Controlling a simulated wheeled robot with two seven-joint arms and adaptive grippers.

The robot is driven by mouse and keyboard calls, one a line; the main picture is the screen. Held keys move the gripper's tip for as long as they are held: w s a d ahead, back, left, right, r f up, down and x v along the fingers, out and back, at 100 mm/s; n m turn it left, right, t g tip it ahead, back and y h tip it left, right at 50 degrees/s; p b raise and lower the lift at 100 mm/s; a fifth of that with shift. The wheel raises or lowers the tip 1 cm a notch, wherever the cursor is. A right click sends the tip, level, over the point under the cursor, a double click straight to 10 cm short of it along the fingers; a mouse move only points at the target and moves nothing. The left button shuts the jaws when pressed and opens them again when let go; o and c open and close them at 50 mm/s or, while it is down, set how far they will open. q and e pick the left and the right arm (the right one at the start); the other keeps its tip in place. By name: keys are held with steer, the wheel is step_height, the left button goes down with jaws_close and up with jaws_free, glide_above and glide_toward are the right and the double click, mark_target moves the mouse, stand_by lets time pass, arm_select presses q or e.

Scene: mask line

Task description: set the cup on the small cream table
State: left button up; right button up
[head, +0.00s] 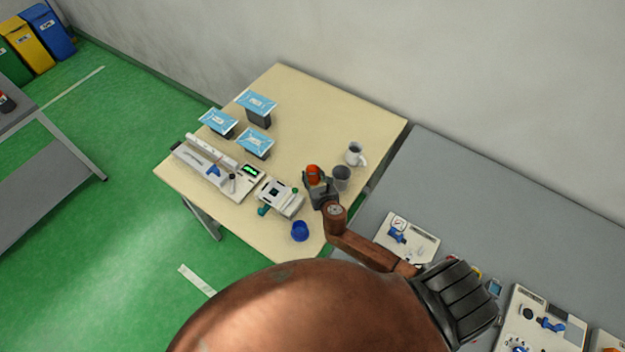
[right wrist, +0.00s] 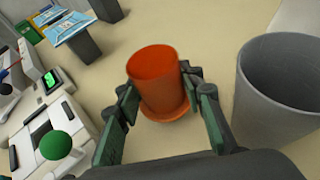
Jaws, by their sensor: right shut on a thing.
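The orange cup (head: 313,171) is upright over the small cream table (head: 300,110), between the fingers of my right gripper (head: 317,186). In the right wrist view the orange cup (right wrist: 157,80) has a wider round orange base below it, and the fingers of my gripper (right wrist: 160,100) flank it on both sides. I cannot tell whether its base touches the tabletop. My left gripper is not in view.
A grey bin-like cup (right wrist: 275,90) stands close right of the orange cup, and a white mug (head: 354,156) behind it. A white device (head: 280,197) and a blue cup (head: 300,231) are near the front edge. Blue-topped stands (head: 257,103) are at the left; the back middle is clear.

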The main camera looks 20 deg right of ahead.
steer(key=shift+a+f, duration=0.1)
steer(key=shift+f, duration=1.05)
steer(key=shift+f+b, duration=0.1)
steer(key=shift+b, duration=0.2)
steer(key=o, duration=1.2)
steer(key=p+v, duration=0.1)
steer(key=v, duration=1.1)
